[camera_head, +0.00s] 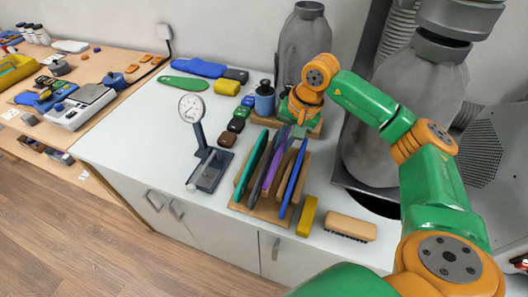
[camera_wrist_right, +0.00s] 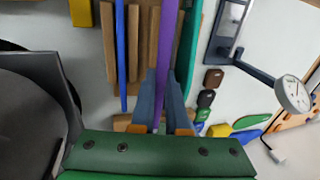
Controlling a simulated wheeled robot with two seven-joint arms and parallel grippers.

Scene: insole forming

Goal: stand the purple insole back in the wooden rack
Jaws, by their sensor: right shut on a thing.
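The wooden rack (camera_head: 262,213) stands on the white counter with upright slats and several thin insoles on edge. The purple insole (camera_head: 272,170) is upright among the slats, between a dark grey insole (camera_head: 256,165) and the blue one (camera_head: 292,180). My right gripper (camera_head: 297,129) is at the rack's far end, shut on the purple insole. In the right wrist view the purple insole (camera_wrist_right: 168,40) runs between the two fingers (camera_wrist_right: 161,88). Whether its lower edge rests on the rack base is hidden. My left gripper is out of view.
A teal insole (camera_head: 245,163) is at the rack's left side. A dial gauge (camera_head: 192,108) stands left of it. A yellow block (camera_head: 307,215) and a brush (camera_head: 350,227) lie to the right. Small coloured blocks, a blue jar (camera_head: 264,100) and grey machine parts are behind.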

